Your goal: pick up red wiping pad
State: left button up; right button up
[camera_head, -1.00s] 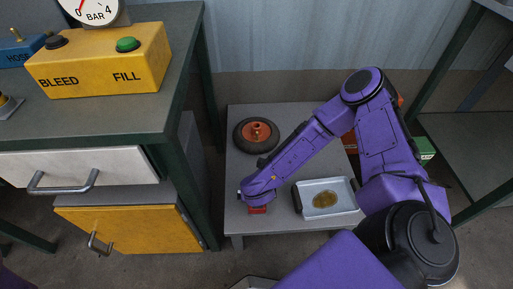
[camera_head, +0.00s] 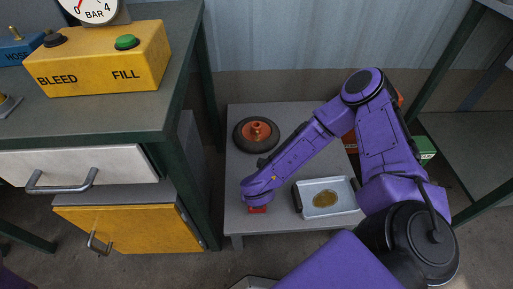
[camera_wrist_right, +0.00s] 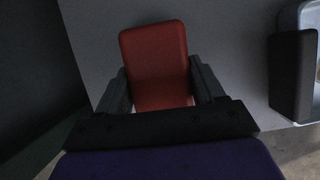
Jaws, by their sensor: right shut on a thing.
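The red wiping pad (camera_wrist_right: 155,60) fills the middle of the right wrist view, lying over the grey low table. In the head view only a small red part of the pad (camera_head: 257,210) shows below my wrist, near the table's front left. My right gripper (camera_wrist_right: 160,85) has one dark finger on each side of the pad and is shut on it. In the head view the right gripper (camera_head: 257,203) is mostly hidden under my purple arm. I cannot tell whether the pad touches the table. My left gripper is not in view.
The low grey table (camera_head: 245,222) also bears a wheel with an orange hub (camera_head: 256,134) and a metal tray (camera_head: 326,197) holding something yellowish-brown. A workbench (camera_head: 150,110) with a yellow BLEED/FILL box (camera_head: 100,62) stands close on the left.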

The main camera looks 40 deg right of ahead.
jog(key=shift+r+p, duration=0.45)
jog(key=shift+r, duration=0.2)
jog(key=v, duration=0.1)
jog(key=p+v, duration=0.1)
jog(key=v, duration=0.1)
jog(key=shift+w+d+r+p, duration=0.2)
jog(key=shift+r+p, duration=0.1)
jog(key=shift+r, duration=0.1)
jog(key=s+a+r+p, duration=0.2)
jog(key=s+r+p, duration=0.6)
jog(key=s, duration=0.5)
jog(key=shift+a+r+p, duration=0.25)
jog(key=shift+r+p, duration=0.05)
jog(key=shift+p, duration=0.55)
jog(key=shift+s, duration=0.1)
